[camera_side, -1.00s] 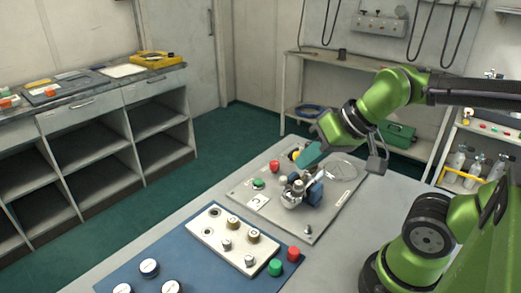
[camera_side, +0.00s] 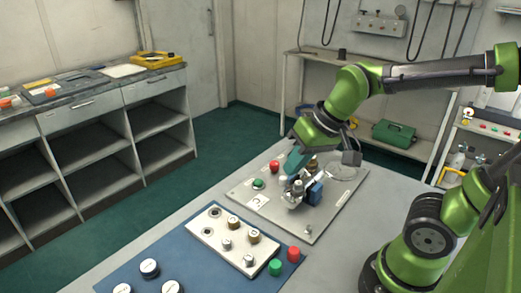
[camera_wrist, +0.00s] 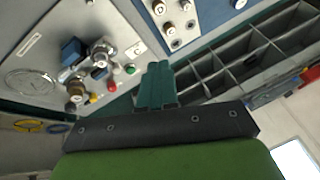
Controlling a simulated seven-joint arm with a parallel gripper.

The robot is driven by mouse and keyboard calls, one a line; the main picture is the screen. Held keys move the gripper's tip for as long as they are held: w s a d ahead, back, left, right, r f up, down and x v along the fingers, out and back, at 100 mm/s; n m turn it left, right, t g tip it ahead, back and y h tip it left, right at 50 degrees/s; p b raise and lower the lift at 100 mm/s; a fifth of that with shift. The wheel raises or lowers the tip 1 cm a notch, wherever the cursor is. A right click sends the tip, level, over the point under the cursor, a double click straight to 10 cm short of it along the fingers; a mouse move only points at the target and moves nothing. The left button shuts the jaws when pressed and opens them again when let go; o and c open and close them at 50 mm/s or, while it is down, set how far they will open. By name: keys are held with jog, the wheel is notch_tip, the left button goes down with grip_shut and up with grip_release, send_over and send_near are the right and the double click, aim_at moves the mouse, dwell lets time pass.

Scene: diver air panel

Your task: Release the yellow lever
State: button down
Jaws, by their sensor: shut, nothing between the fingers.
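The yellow lever (camera_wrist: 94,98) shows in the wrist view as a small yellow piece between the brass knob (camera_wrist: 76,91) and the red button (camera_wrist: 112,87) on the grey panel (camera_wrist: 28,55). In the side view my gripper and wrist cover it. My gripper (camera_side: 290,171) has teal fingers, shut and empty, pointing down over the panel (camera_side: 328,222) beside the metal valve fitting with a blue block (camera_side: 314,193). In the wrist view the fingertips (camera_wrist: 157,66) lie to the right of the lever, apart from it in the picture. Whether they touch anything is unclear.
A red button (camera_side: 274,166) and a green button (camera_side: 258,183) stand close by on the panel. A white plate with knobs (camera_side: 205,234), a green cap (camera_side: 275,267) and a red cap (camera_side: 294,254) are on the nearer table.

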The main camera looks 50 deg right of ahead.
jog(key=w+d+f+m+g+h, duration=0.2)
jog(key=w+d+m+g+h, duration=0.1)
jog(key=w, duration=0.6)
jog(key=w+d+f+m+g+h, duration=0.3)
jog(key=w+d+h, duration=0.3)
jog(key=w, duration=0.3)
jog(key=shift+w+d+f+m, duration=0.3)
jog(key=shift+d+m, duration=0.1)
jog(key=shift+d, duration=0.5)
jog(key=s+d+f, duration=0.3)
jog(key=d+f, duration=0.5)
jog(key=shift+s+d, duration=0.25)
jog(key=shift+d, duration=0.15)
